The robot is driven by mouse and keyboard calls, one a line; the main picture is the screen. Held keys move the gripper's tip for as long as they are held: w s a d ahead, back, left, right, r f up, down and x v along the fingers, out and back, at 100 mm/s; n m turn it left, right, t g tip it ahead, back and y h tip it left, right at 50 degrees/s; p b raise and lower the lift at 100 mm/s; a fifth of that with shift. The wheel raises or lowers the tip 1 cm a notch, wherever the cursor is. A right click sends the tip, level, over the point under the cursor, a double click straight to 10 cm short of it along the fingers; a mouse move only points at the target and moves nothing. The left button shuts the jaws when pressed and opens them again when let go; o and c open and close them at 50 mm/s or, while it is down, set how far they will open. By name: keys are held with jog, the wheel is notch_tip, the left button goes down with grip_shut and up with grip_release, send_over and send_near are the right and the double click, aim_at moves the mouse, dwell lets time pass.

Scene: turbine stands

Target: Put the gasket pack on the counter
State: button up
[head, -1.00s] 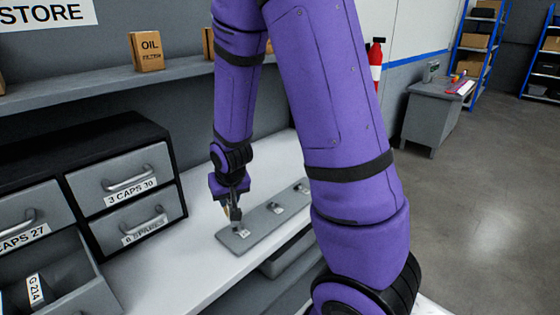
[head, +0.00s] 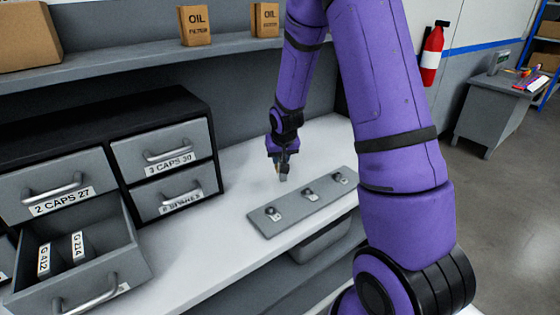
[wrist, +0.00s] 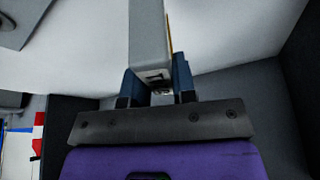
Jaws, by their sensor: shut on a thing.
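My gripper (head: 281,165) is shut on the gasket pack (head: 283,178), over the back part of the white counter (head: 235,185). In the wrist view, the pack (wrist: 148,35) is a flat grey piece with a yellowish edge, held between the blue fingers of my gripper (wrist: 158,85). The pack's lower end points down at the counter; I cannot tell whether it touches. Any label on it is hidden. In the head view, the pack is behind a grey plate (head: 290,222) and apart from it.
The grey plate bears several small metal fittings. At left, a drawer cabinet (head: 110,125) has an open lower drawer (head: 130,262) holding packs G 412 (head: 44,260) and G 214 (head: 78,247). Oil filter boxes (head: 195,25) stand on the shelf (head: 130,63) above. Counter between cabinet and plate is clear.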

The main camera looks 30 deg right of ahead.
jog(key=shift+w+d+f, duration=0.1)
jog(key=shift+w+d, duration=0.3)
jog(key=shift+w, duration=0.3)
jog(key=shift+w+d+f, duration=0.1)
jog(key=shift+w+d, duration=0.3)
jog(key=shift+w, duration=0.25)
jog(key=shift+w+d+f, duration=0.15)
jog(key=shift+w, duration=0.05)
jog(key=shift+f, duration=1.55)
jog(key=shift+f, duration=0.1)
jog(key=o, duration=0.9)
